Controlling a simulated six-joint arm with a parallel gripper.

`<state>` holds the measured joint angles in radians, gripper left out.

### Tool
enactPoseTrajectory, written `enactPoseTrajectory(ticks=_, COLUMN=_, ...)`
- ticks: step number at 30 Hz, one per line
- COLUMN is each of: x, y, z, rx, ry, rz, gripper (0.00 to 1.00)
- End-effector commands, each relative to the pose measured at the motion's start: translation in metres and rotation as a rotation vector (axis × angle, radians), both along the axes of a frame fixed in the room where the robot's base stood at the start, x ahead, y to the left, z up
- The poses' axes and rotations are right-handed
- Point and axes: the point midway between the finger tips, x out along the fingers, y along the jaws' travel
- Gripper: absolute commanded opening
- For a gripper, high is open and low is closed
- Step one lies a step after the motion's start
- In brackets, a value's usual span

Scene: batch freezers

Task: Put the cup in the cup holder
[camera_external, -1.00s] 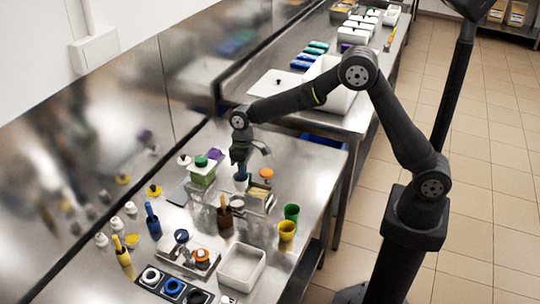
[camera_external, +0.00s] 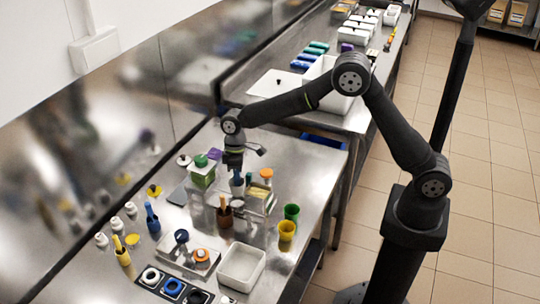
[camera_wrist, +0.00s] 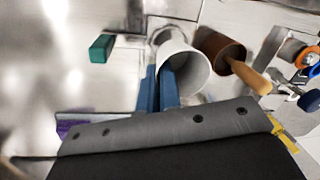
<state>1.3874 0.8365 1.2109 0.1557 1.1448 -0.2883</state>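My gripper (camera_external: 237,181) points down over the steel counter, its blue fingers low among the items. In the wrist view, the fingers (camera_wrist: 159,90) meet the near rim of a pale grey-white cup (camera_wrist: 192,72). One finger overlaps the cup's mouth and the other is outside it, with a narrow gap between them. I cannot tell whether they clamp the wall. In the external view, this cup is small and mostly hidden at the fingertips. A black strip with round rings (camera_external: 172,288) lies at the front of the counter; I cannot tell if it is the cup holder.
A brown pot with a wooden handle (camera_external: 224,214) stands close to the gripper. A green cup (camera_external: 291,213) and a yellow cup (camera_external: 286,231) stand to the right. A white tub (camera_external: 242,267) is at the front. A green-lidded container (camera_external: 201,173) is left of the gripper.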

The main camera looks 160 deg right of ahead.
Motion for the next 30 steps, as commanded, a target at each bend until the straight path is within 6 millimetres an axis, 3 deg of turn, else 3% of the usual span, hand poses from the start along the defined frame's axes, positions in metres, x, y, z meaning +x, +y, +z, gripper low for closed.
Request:
enactPoseTrajectory(ticks=5, x=0.006, y=-0.002, z=-0.009, rx=0.0, ry=0.0, rz=-0.002, gripper=0.0)
enactPoseTrajectory(ticks=12, x=0.005, y=-0.001, z=-0.041, rx=0.001, ry=0.0, rz=-0.001, gripper=0.0)
enactPoseTrajectory(ticks=24, x=0.005, y=-0.002, z=-0.047, rx=-0.001, ry=0.0, rz=-0.001, gripper=0.0)
enactPoseTrajectory(ticks=27, x=0.005, y=-0.002, z=-0.046, rx=-0.001, ry=0.0, rz=-0.001, gripper=0.23)
enactPoseTrajectory(ticks=30, x=0.005, y=-0.002, z=-0.046, rx=-0.001, ry=0.0, rz=-0.001, gripper=0.25)
